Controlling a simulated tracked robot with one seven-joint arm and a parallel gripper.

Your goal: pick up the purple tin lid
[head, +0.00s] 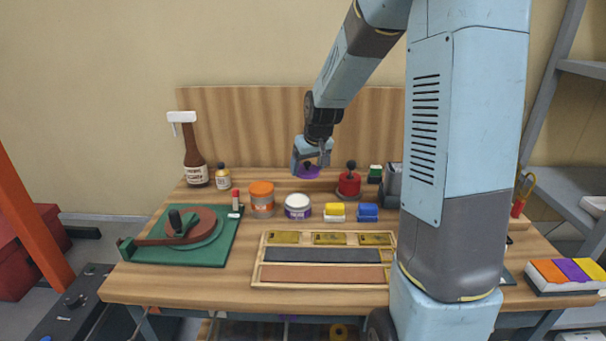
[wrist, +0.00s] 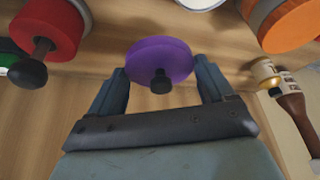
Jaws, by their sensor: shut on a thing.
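The purple tin lid (head: 307,173) is a flat round disc with a small black knob. My gripper (head: 310,163) is shut on it in the head view, above the back part of the bench. In the wrist view the lid (wrist: 160,55) sits between the two fingers of my gripper (wrist: 160,68), its knob facing the camera. A tin with a purple label (head: 297,207) and a pale round top stands in front of and below the lid. Whether the lid touches anything below is hard to tell.
An orange-topped tin (head: 262,196) stands left, and a red pot with a black knob (head: 349,184) stands right. Yellow and blue blocks (head: 367,212) lie nearby. A wooden tray (head: 255,272) fills the front middle. A brown bottle (head: 195,165) stands at the back left.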

